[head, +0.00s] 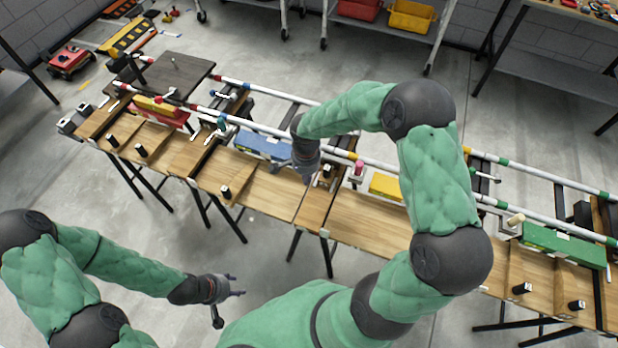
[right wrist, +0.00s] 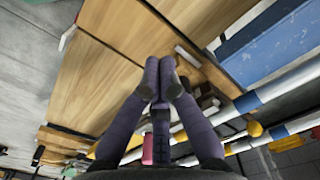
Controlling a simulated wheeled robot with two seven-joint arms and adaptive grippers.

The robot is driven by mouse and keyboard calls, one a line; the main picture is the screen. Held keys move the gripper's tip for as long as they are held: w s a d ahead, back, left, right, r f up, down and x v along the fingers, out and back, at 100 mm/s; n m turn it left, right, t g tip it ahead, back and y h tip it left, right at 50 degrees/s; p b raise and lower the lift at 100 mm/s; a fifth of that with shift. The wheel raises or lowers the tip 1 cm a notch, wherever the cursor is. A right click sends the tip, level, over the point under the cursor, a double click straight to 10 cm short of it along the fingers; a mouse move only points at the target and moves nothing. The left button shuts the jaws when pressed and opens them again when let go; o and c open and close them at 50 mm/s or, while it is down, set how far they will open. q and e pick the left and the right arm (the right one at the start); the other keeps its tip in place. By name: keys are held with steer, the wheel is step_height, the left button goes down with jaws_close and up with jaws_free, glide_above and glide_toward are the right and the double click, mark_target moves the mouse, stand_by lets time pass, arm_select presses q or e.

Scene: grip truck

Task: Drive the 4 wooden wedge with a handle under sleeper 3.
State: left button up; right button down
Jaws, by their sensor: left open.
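Numbers on wedges or sleepers are not legible. A blue block (head: 258,144), which may be a sleeper, lies under the rail left of my right gripper (head: 307,178). That gripper is low over the bench; its fingertips come together, with nothing seen between them, in the right wrist view (right wrist: 160,78). My left gripper (head: 232,286) is open and empty over the floor.
White rails (head: 270,131) with coloured bands run along the bench (head: 272,190). A red and yellow block (head: 160,108), yellow block (head: 386,186) and green block (head: 563,245) lie along them. A pink-topped item (head: 358,169) stands near my right gripper. My right arm hides part of the bench.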

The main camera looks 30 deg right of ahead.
mark_target(326, 179)
step_height(326, 179, down, 8)
steer(key=b, duration=0.2)
steer(key=shift+f+b, duration=0.15)
steer(key=shift+b, duration=0.25)
steer(key=d, duration=0.1)
steer(key=w+d, duration=0.1)
steer(key=shift+d+f+b, duration=0.1)
steer(key=shift+d+b, duration=0.2)
steer(key=shift+d, duration=0.1)
steer(key=shift+w+d, duration=0.25)
steer(key=shift+d, duration=0.25)
steer(key=shift+w+d+b, duration=0.3)
steer(key=shift+w+d, duration=0.05)
steer(key=shift+d, duration=0.4)
